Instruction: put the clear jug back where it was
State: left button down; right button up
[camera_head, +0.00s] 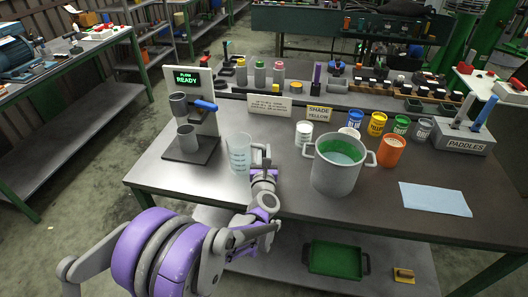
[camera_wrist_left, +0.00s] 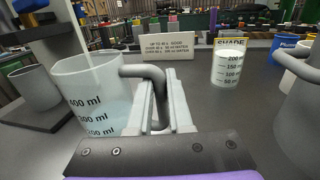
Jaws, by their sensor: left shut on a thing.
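The clear jug (camera_head: 239,155) is near the left part of the workbench, just right of the dispenser stand (camera_head: 195,150). In the left wrist view the jug (camera_wrist_left: 90,98) shows its ml marks and some pale liquid inside. My left gripper (camera_head: 264,168) is shut on the jug's grey handle, with a finger on each side of it in the wrist view (camera_wrist_left: 160,118). The jug looks about upright. I cannot tell whether its base touches the bench. My right gripper is not in view.
A grey cup (camera_head: 187,138) stands on the dispenser's base. A large pot (camera_head: 338,165) with green contents, a small white measuring cup (camera_head: 303,134) and an orange cup (camera_head: 391,151) stand to the right. Signs and bottles line the back.

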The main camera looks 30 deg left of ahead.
pick_arm(q)
jog(key=shift+r, duration=0.1)
jog(key=c, duration=0.8)
grip_release()
jog(key=shift+c, duration=0.2)
